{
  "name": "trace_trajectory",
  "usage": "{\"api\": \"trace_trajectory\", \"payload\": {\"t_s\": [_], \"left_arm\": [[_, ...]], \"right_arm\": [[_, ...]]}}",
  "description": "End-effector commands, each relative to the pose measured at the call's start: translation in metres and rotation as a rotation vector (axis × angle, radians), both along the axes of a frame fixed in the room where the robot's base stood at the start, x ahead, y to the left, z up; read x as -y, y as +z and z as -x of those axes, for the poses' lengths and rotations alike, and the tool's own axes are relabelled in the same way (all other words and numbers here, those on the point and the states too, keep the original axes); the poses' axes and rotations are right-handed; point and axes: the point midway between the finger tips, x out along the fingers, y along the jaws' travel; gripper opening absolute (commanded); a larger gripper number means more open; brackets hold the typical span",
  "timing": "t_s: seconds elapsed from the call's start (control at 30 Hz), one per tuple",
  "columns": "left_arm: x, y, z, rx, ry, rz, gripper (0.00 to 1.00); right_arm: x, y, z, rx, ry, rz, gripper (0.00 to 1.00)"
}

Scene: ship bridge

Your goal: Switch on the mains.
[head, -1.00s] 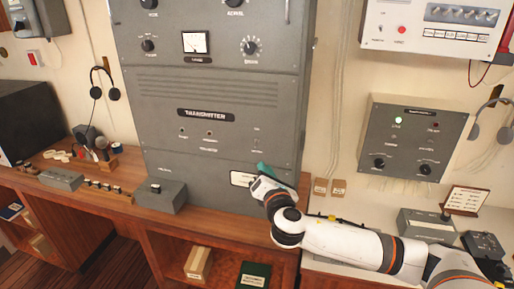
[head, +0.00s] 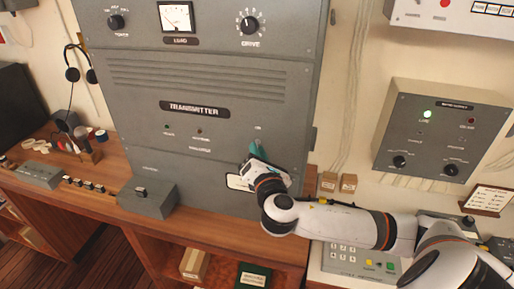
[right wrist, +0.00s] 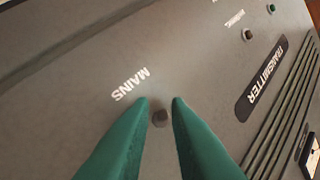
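The grey transmitter cabinet (head: 200,130) stands on the wooden desk. In the right wrist view its panel carries the printed word MAINS (right wrist: 130,85), with a small dark mains switch (right wrist: 160,118) beside it. My right gripper (right wrist: 161,104) has two green fingers, one on each side of the switch with a gap between them. They look parted, and I cannot tell whether they touch the switch. In the head view the right gripper (head: 255,148) is at the lower right of the cabinet front and hides the switch. My left gripper is not in view.
A grey box with a lit green lamp (head: 427,114) hangs on the wall at right. A small grey box (head: 147,198) stands on the desk before the cabinet. A headset (head: 72,75) hangs at left.

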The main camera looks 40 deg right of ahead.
Motion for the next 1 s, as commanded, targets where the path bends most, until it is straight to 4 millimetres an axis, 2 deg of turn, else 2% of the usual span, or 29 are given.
{"api": "trace_trajectory", "payload": {"t_s": [0.17,0.27,0.3,0.67,1.0], "left_arm": [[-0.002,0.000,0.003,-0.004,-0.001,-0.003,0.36],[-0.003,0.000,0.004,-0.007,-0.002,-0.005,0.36],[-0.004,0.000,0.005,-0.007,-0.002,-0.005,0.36],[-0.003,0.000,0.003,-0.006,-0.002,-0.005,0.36],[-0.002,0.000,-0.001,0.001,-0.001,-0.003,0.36]], "right_arm": [[0.000,0.000,0.000,0.001,-0.001,0.000,0.16],[0.000,0.000,0.000,0.001,-0.001,0.000,0.01],[0.000,0.000,0.000,0.001,-0.001,0.000,0.00],[0.000,0.003,0.000,-0.020,-0.001,-0.026,0.00],[0.000,0.013,-0.001,-0.155,0.000,-0.190,0.00]]}}
